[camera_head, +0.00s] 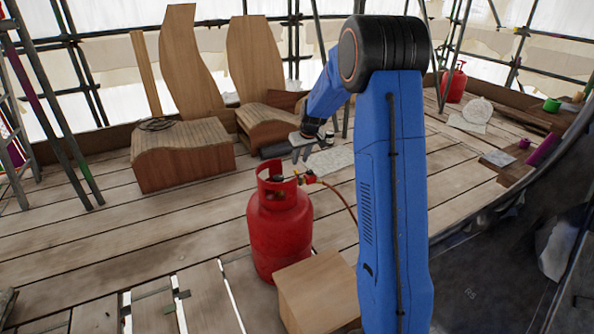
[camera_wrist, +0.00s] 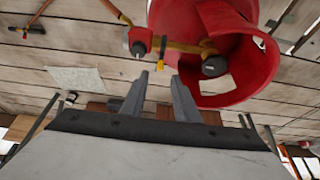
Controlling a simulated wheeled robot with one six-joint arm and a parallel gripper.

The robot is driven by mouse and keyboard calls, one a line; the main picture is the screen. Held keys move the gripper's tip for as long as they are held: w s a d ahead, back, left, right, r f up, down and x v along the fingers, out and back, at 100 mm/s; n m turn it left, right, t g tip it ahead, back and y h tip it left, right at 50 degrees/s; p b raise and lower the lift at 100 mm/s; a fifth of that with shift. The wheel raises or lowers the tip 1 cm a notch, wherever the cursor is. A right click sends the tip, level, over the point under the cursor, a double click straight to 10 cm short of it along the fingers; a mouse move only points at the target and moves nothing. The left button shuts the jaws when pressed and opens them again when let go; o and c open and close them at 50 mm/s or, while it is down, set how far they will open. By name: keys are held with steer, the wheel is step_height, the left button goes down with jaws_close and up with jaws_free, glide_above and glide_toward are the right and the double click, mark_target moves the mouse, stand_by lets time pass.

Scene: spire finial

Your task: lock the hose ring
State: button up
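A red gas bottle (camera_head: 279,238) stands upright on the plank floor, with an open collar on top. A brass fitting (camera_wrist: 183,46) runs from a dark round knob (camera_wrist: 214,66) inside the collar to a red-sided regulator (camera_wrist: 139,40) outside it. In the head view the regulator (camera_head: 310,177) sits right of the collar, with an orange hose (camera_head: 343,199) leading away. I cannot clearly tell the hose ring from the other parts of the fitting. My gripper (camera_wrist: 160,75) is open and empty, its fingertips close to the fitting. The head view shows my gripper (camera_head: 301,157) just above the bottle's top.
A wooden box (camera_head: 318,290) stands in front of the bottle. Curved wooden seat-like pieces (camera_head: 183,155) stand behind it at the left. Another red bottle (camera_head: 455,84) is far right. Scaffold poles ring the deck. Open planks lie left of the bottle.

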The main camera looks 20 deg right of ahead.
mark_target(296, 171)
steer(key=x, duration=0.8)
steer(key=shift+w+f, duration=0.1)
jaws_close()
